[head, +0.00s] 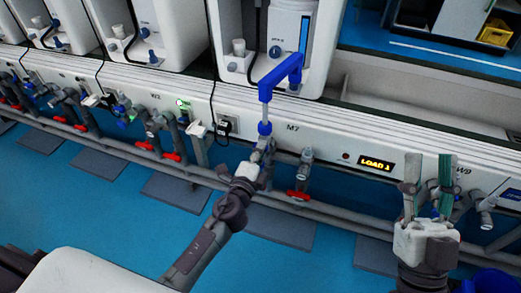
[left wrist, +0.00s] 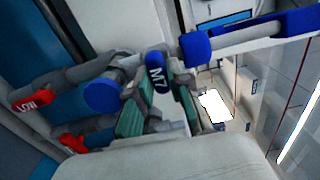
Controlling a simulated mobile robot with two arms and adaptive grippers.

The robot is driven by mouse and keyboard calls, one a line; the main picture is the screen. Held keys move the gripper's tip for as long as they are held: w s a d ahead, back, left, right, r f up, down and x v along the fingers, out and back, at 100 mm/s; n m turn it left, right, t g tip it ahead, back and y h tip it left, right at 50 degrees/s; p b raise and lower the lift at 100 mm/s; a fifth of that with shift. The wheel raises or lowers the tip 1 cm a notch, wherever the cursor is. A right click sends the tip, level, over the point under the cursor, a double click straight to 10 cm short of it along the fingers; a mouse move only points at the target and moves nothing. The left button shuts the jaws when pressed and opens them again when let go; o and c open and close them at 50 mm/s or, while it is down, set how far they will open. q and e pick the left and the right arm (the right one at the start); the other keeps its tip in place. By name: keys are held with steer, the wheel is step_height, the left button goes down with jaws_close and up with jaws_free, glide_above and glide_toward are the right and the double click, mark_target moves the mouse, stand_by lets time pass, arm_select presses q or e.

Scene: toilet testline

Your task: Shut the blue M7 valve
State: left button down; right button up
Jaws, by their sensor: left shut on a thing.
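The blue M7 valve handle (left wrist: 156,72) shows in the left wrist view, between the green-padded fingers of my left gripper (left wrist: 160,112). The fingers are shut on it. In the head view my left gripper (head: 264,150) is at the pipes below the M7 label (head: 292,128) and largely hides the valve. A blue connector (head: 264,128) at the lower end of a tube sits just above the fingers.
A red-handled valve (head: 298,195) is on the pipe right of my left gripper. A blue elbow pipe (head: 282,76) rises above it toward a white unit. Blue floor (head: 120,225) lies below the pipes.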

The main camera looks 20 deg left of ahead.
arm_select(q)
steer(key=c, duration=1.1)
jaws_free()
steer(key=s, duration=1.2)
steer(key=shift+a, duration=0.2)
